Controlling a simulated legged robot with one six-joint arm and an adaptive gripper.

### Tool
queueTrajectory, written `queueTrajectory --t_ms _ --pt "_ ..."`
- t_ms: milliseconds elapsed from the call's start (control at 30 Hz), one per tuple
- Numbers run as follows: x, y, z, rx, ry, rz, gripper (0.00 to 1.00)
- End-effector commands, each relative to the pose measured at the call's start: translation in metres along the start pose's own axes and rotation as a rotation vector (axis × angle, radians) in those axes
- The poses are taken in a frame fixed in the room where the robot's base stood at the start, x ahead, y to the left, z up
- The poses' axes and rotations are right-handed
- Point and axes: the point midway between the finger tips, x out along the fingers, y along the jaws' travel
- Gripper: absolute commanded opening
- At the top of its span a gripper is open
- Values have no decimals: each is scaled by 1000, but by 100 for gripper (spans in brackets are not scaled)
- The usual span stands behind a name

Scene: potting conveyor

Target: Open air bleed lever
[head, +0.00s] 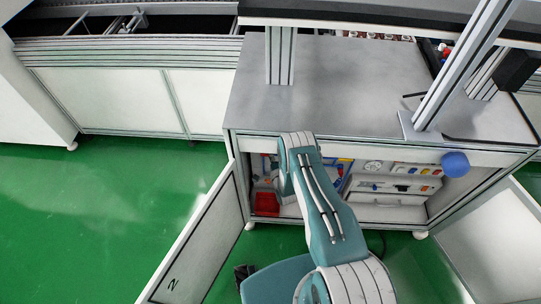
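The cabinet (232,140) under the grey worktop stands open in front of me. Inside it, a light panel (350,198) carries a round gauge (373,167) and several small yellow, red and blue parts. I cannot tell which of these, if any, is the air bleed lever; they are too small, and my arm covers part of the interior. My teal and white arm reaches up to the cabinet opening, and its end bends down at the left part of the opening. My gripper is hidden behind the arm, so its fingers do not show.
The left door (197,240) and right door (490,245) both stand open, flanking my arm. A red box (267,203) sits low at the cabinet's left. A blue ball (455,164) is at the opening's upper right. Green floor (90,220) is clear at left.

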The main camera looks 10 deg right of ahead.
Motion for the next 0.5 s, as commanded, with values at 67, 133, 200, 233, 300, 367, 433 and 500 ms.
queueTrajectory --t_ms 67,133,200,233,300,367,433,500 --pt "-1 1 0 -16 0 13 0" --pt "-1 0 0 -37 0 22 0" --pt "-1 -1 0 -67 -1 37 0" --pt "-1 -1 1 -83 -1 43 0" --pt "0 -4 1 -129 -1 61 0" --pt "-1 -5 1 -173 -2 80 0" --pt "0 -8 2 -231 -3 103 0" --pt "0 -10 3 -291 -3 128 0"
